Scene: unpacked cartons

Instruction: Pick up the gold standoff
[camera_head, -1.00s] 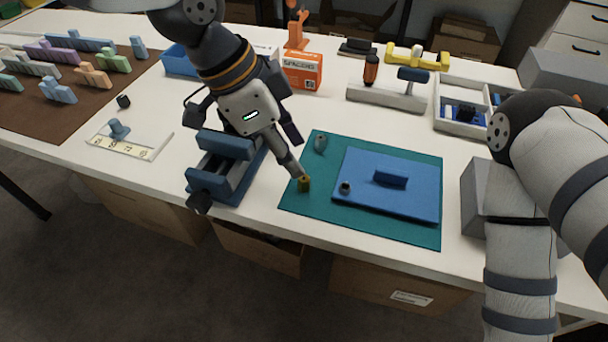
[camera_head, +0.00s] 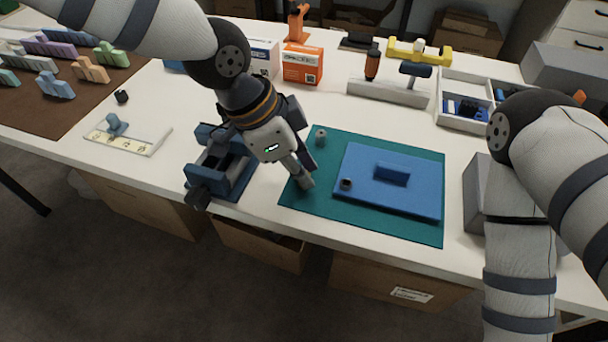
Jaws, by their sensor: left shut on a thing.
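My left gripper (camera_head: 307,182) points down at the left part of the green mat (camera_head: 403,231), left of the blue plate. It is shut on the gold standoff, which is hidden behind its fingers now. I cannot tell whether the standoff still touches the mat. My right arm shows at the right edge, but its gripper is out of view.
A grey standoff (camera_head: 321,138) stands on the mat's back left. The blue plate (camera_head: 410,202) carries a blue block (camera_head: 392,173) and a small dark piece (camera_head: 345,184). A blue vise (camera_head: 208,181) stands close left of the gripper. A grey block (camera_head: 476,196) is right of the mat.

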